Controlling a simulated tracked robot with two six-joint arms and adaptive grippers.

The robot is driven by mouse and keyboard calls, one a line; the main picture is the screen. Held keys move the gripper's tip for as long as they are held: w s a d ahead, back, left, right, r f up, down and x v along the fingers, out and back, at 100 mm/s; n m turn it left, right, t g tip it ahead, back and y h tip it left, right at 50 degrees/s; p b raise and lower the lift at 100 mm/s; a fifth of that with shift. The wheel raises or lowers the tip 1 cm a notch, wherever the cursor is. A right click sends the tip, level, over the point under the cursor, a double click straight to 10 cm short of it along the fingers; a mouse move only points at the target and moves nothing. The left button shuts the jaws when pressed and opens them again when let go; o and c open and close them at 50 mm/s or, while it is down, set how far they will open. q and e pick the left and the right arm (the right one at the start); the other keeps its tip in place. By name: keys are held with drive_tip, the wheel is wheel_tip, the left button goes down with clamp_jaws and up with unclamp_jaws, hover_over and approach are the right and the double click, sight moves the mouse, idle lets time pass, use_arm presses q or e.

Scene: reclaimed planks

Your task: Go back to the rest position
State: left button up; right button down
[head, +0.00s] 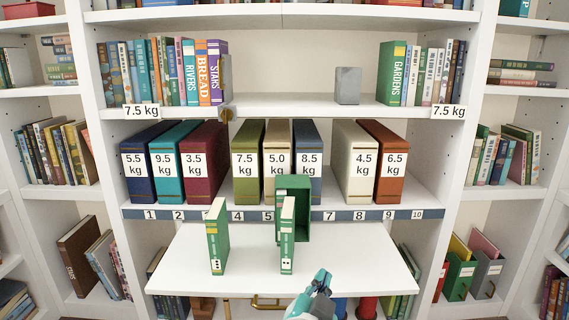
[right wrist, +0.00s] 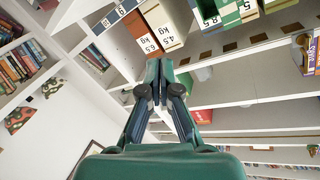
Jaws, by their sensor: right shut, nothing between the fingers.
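My right gripper (head: 322,279) is at the bottom of the head view, in front of the white pull-out board (head: 250,278). It is shut and empty, and apart from the books. In the right wrist view its fingers (right wrist: 160,68) are together with nothing between them. My left gripper is not in view. Two thin green books stand upright on the board: one at left (head: 217,240), one near the middle (head: 287,240). A green open-fronted case (head: 303,220) stands behind the middle book, which partly hides it.
Thick volumes with weight labels, such as a navy one (head: 137,178) and a rust one (head: 392,178), stand above a numbered strip (head: 340,215). The upper shelf holds book rows and a grey block (head: 348,86). The board's right side is clear. Red objects (head: 367,307) show below it.

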drive_tip(key=d+f+n+g, duration=0.1)
drive_tip(key=d+f+g, duration=0.1)
drive_tip(key=d+f, duration=0.5)
drive_tip(key=w+d+f+n+g, duration=0.1)
drive_tip(key=d+f+g, duration=0.15)
drive_tip(key=f, duration=0.85)
drive_tip(key=d+f+g, duration=0.1)
drive_tip(key=d+f, duration=0.5)
drive_tip(key=f, duration=0.3)
drive_tip(key=s+a+f+n+g+y, duration=0.3)
drive_tip(key=s+f+g+y, duration=0.3)
drive_tip(key=s+f, duration=0.95)
drive_tip(key=s+a+f+n+g+y, duration=0.2)
drive_tip(key=s+a+f+g+y, duration=0.15)
drive_tip(key=s+a, duration=0.45)
wheel_tip(320, 180, up, 33)
drive_tip(key=d+p, duration=0.1)
drive_tip(key=p, duration=3.1)
drive_tip(key=shift+s+g, duration=0.3)
drive_tip(key=shift+s, duration=0.15)
drive_tip(key=c, duration=1.8)
unclamp_jaws()
drive_tip(key=shift+r+p, duration=0.35)
drive_tip(key=o, duration=0.7)
drive_tip(key=shift+w, duration=0.1)
